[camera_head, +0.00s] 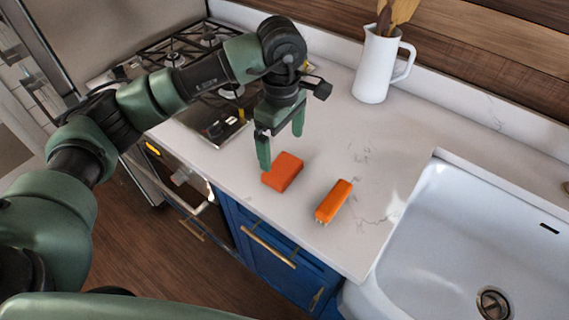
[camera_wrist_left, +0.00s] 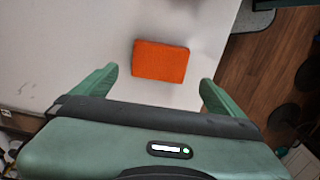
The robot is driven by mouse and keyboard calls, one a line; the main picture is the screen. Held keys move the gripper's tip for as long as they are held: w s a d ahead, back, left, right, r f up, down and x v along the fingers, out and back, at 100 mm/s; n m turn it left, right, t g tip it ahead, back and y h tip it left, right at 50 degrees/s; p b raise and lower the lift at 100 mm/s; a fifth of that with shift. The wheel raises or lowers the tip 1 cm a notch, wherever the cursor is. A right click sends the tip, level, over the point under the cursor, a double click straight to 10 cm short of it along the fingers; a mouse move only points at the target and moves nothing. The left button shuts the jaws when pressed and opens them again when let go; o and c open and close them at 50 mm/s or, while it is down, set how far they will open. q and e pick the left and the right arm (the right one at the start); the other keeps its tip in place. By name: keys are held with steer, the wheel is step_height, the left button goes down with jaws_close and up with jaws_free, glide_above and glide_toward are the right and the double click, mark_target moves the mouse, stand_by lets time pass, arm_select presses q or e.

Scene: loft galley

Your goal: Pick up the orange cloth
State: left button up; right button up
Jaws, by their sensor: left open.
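The orange cloth (camera_head: 283,171) looks like a small folded block lying on the white counter near its front edge. It also shows in the left wrist view (camera_wrist_left: 160,61), ahead of and between the two green fingers. My left gripper (camera_head: 281,150) is open and empty, fingers pointing down, just above and behind the cloth in the head view. In the wrist view the fingers (camera_wrist_left: 158,90) are wide apart and do not touch the cloth. My right gripper is not in view.
An orange brush-like object (camera_head: 334,201) lies right of the cloth. A white sink (camera_head: 470,240) is at the right, a white pitcher (camera_head: 378,65) with wooden utensils at the back. A gas stove (camera_head: 200,60) is behind my arm. The counter (camera_head: 345,130) between is clear.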

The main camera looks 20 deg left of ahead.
mark_target(283, 167)
arm_select(q)
steer(key=shift+s+a+f, duration=0.1)
steer(key=shift+a+f, duration=0.05)
steer(key=shift+f, duration=0.2)
step_height(283, 167, down, 6)
steer(key=p, duration=0.3)
steer(key=shift+f, duration=0.4)
steer(key=c, duration=1.1)
steer(key=shift+r, duration=0.1)
steer(key=shift+w+r, duration=0.2)
steer(key=shift+r, duration=0.35)
steer(key=shift+s+r+b, duration=0.1)
steer(key=shift+r+b, duration=2)
steer(key=shift+r, duration=7.3)
